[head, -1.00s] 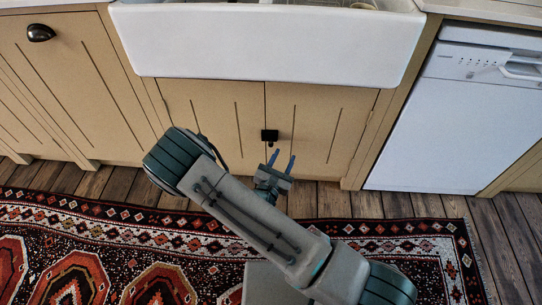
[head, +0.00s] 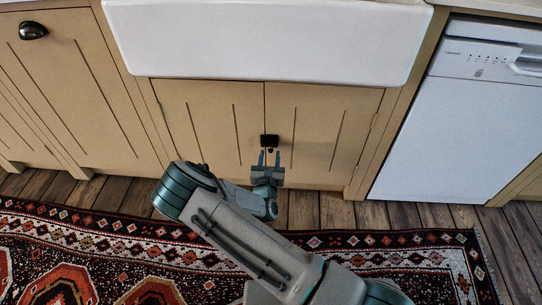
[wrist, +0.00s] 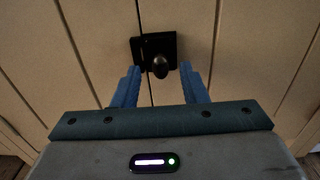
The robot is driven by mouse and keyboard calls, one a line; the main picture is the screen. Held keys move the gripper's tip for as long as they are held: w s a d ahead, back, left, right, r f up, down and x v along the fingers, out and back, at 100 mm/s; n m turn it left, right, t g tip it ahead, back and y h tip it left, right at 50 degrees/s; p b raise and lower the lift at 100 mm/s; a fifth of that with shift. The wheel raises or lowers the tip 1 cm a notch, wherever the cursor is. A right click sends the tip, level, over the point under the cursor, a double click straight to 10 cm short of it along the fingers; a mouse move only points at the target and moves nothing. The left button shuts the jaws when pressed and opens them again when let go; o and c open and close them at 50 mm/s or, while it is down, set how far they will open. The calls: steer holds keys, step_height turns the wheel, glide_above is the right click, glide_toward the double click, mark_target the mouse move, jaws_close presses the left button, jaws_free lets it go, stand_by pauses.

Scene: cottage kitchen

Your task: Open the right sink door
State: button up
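The right sink door (head: 318,128) is a tan panel under the white sink, and it is shut. In the wrist view the dark knob (wrist: 160,66) stands out from the latch plate, mostly to the right of the seam. My gripper (head: 269,158) is open and empty, just below and in front of the latch. In the wrist view its two blue fingers (wrist: 160,77) point at the door, one on each side of the knob; whether they touch it cannot be told.
The left sink door (head: 208,122) is shut beside it. The white sink (head: 265,42) juts out above both doors. A white dishwasher (head: 455,125) stands to the right. A patterned rug (head: 110,245) lies on the plank floor in front.

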mark_target(271, 147)
steer(key=shift+w, duration=1.3)
